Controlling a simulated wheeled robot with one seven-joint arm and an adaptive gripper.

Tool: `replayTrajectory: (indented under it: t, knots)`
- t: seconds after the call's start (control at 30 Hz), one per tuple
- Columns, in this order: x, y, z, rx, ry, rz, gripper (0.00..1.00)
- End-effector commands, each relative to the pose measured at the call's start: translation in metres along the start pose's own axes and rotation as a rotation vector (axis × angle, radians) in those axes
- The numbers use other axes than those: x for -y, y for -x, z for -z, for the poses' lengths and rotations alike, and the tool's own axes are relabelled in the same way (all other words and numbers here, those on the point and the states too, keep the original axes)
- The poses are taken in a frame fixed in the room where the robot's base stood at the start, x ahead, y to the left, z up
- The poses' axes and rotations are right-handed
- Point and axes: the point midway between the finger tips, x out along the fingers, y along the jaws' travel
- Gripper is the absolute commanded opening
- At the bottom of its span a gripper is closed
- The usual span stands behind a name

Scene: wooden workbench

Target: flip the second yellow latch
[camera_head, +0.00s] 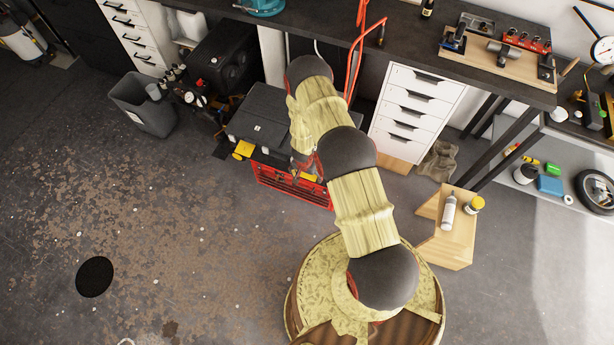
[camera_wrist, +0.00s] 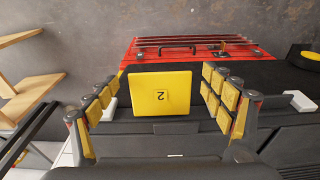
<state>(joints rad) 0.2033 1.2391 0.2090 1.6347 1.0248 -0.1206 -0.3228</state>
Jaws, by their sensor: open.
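The second yellow latch (camera_wrist: 173,103), a yellow plate marked 2, is on the front edge of a black case (camera_wrist: 282,78). My gripper (camera_wrist: 163,78) is open, with its yellow-padded fingers on either side of the latch and visible gaps to it. Another yellow latch (camera_wrist: 306,56) shows at the right edge of the wrist view, and at the case's left end in the head view (camera_head: 243,149). In the head view my arm reaches over the case (camera_head: 262,112) and hides most of the gripper and the second latch.
The case sits on a red tool chest (camera_head: 292,186). A white drawer unit (camera_head: 416,110) stands to its right under the workbench (camera_head: 460,40). A wooden stool (camera_head: 447,240) holding a bottle and a jar is at right. A grey bin (camera_head: 144,104) is at left. The floor in front is mostly clear.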

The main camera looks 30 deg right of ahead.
Motion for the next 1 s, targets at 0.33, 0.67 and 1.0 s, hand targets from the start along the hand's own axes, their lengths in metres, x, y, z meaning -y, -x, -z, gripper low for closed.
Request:
replayTrajectory:
  t: [0.33, 0.67, 1.0]
  knots:
    - [0.001, 0.064, 0.001, -0.002, -0.002, 0.002, 0.82]
    - [0.001, 0.110, 0.000, 0.000, 0.000, 0.000, 0.82]
    - [0.000, 0.115, 0.000, 0.000, 0.000, 0.000, 0.82]
